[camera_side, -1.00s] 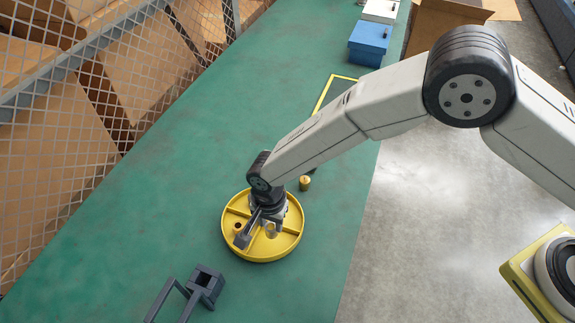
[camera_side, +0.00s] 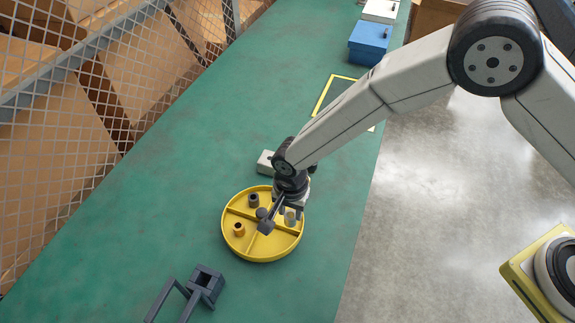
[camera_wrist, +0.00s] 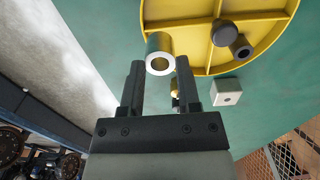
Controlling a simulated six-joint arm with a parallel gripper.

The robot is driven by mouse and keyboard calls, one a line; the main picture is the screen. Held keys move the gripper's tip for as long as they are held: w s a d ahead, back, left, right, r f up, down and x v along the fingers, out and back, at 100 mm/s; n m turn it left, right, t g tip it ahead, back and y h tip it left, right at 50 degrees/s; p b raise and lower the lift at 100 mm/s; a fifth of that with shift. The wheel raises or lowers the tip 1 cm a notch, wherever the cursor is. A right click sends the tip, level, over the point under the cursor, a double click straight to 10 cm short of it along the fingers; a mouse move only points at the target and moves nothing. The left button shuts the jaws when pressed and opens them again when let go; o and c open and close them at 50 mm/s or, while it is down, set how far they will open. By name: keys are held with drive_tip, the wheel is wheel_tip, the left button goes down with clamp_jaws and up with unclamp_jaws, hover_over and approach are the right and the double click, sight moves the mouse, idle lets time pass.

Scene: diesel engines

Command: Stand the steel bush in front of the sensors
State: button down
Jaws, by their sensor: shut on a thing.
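The steel bush (camera_wrist: 159,62), a silver tube, is between the fingertips of my gripper (camera_wrist: 160,72) in the wrist view, its open end facing the camera. My gripper is shut on it. In the side view the steel bush (camera_side: 290,217) shows at my gripper (camera_side: 281,218), over the right part of the round yellow tray (camera_side: 262,256). How far it is above the tray is hard to tell. A dark grey forked stand (camera_side: 206,282) is on the bench at the front; I cannot tell whether it holds the sensors.
The tray also holds a copper-coloured bush (camera_side: 239,229), a dark bush (camera_side: 254,200) and a dark round cap (camera_side: 262,212). A pale box (camera_side: 265,162) stands just behind the tray. A blue box (camera_side: 369,44) stands farther back. The green bench left of the tray is clear.

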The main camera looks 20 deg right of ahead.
drive_tip(key=s+d+r, duration=0.2)
drive_tip(key=s+d, duration=0.2)
drive_tip(key=d, duration=0.6)
drive_tip(key=s+d+r, duration=0.2)
drive_tip(key=s+d, duration=0.2)
drive_tip(key=d, duration=0.6)
drive_tip(key=shift+s+d+r, duration=0.15)
drive_tip(key=shift+s+d, duration=0.1)
drive_tip(key=shift+s, duration=0.05)
drive_tip(key=shift+w+a+f, duration=0.5)
drive_tip(key=shift+w+f, duration=1.05)
drive_tip(key=shift+w, duration=0.65)
drive_tip(key=shift+w+a+f, duration=0.45)
drive_tip(key=shift+w+f, duration=1.1)
drive_tip(key=shift+w, duration=0.65)
drive_tip(key=shift+w+a+f, duration=0.5)
drive_tip(key=shift+w+f, duration=1.05)
drive_tip(key=shift+w, duration=0.65)
drive_tip(key=shift+w+f, duration=0.15)
drive_tip(key=shift+f, duration=0.05)
drive_tip(key=shift+w+a+f, duration=0.1)
drive_tip(key=shift+f, duration=1.55)
drive_tip(key=shift+f, duration=0.15)
